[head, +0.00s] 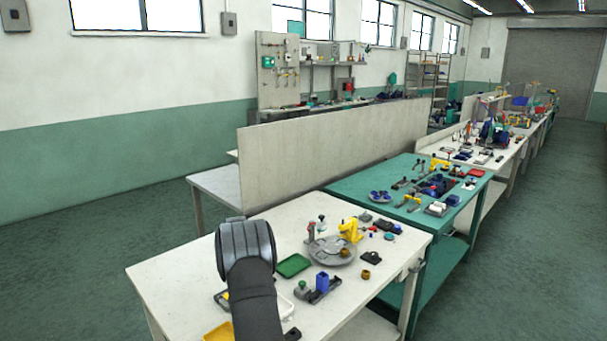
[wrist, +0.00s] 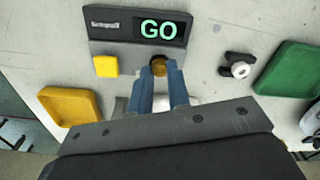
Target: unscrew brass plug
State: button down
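In the wrist view a round brass piece (wrist: 159,67), which looks like the brass plug, sits at the front edge of a grey unit (wrist: 130,52) whose lit display reads GO. My gripper (wrist: 159,74) has its two blue fingers apart, with the tips at this brass piece, one on each side. The fingers partly cover it, and I cannot tell whether they touch it. Two other brass pieces show there, one on a round grey tray (head: 322,258) and one (head: 366,274) on the table.
A yellow block (wrist: 106,66) is on the grey unit, left of the fingers. A yellow tray (wrist: 70,104) lies at left and a green tray (wrist: 290,70) at right, with a small black fixture (wrist: 239,68) between unit and green tray.

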dwell(0.4)
jog(key=n, duration=0.7)
jog(key=c, duration=1.6)
grip_release()
jog(key=shift+o, duration=0.2)
jog(key=shift+r, duration=2.3)
